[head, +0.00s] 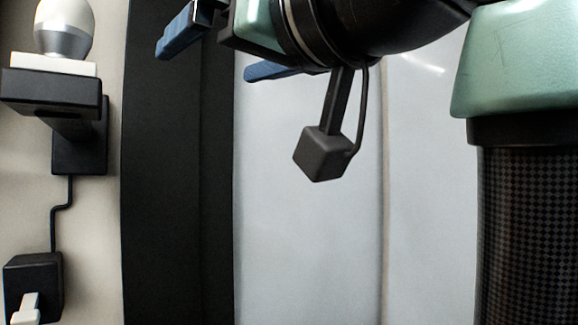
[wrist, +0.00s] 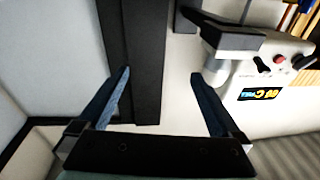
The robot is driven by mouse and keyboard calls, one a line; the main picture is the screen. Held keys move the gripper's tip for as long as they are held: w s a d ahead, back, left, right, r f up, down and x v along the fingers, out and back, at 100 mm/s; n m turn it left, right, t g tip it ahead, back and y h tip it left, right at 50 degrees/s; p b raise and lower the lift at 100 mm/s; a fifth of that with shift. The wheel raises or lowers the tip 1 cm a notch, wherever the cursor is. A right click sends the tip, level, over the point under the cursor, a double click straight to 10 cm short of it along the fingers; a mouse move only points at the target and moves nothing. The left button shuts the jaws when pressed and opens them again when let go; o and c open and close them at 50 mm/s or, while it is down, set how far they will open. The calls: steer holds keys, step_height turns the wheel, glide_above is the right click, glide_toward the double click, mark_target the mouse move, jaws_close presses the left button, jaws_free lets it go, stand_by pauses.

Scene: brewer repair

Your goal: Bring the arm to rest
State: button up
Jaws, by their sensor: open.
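My gripper (wrist: 160,98) is open and empty in the wrist view, its two blue fingers spread wide apart. In the head view my gripper (head: 208,55) is at the top, with its blue fingers pointing left, in front of the black upright strip and the pale panels. My arm runs from there to the upper right. Nothing is between the fingers in either view.
A white and grey rounded device (head: 63,28) sits on a black wall bracket (head: 52,92) at the left. A cable runs down to a black box (head: 33,285). A pale machine (wrist: 262,75) with knobs and a label stands at the right of the wrist view, near books (wrist: 300,20).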

steer(key=w+d+f+m+t+h+b, duration=0.25)
steer(key=f+m+t+h+b, duration=0.35)
steer(key=f, duration=0.7)
steer(key=s+d+f+m+t+h+b, duration=0.1)
steer(key=s+d+f+t+h+b, duration=0.3)
steer(key=s+f, duration=0.5)
steer(key=shift+s+f+t+h, duration=0.15)
steer(key=shift+s+t+h, duration=0.35)
steer(key=shift+t+h, duration=0.6)
steer(key=shift+c, duration=0.2)
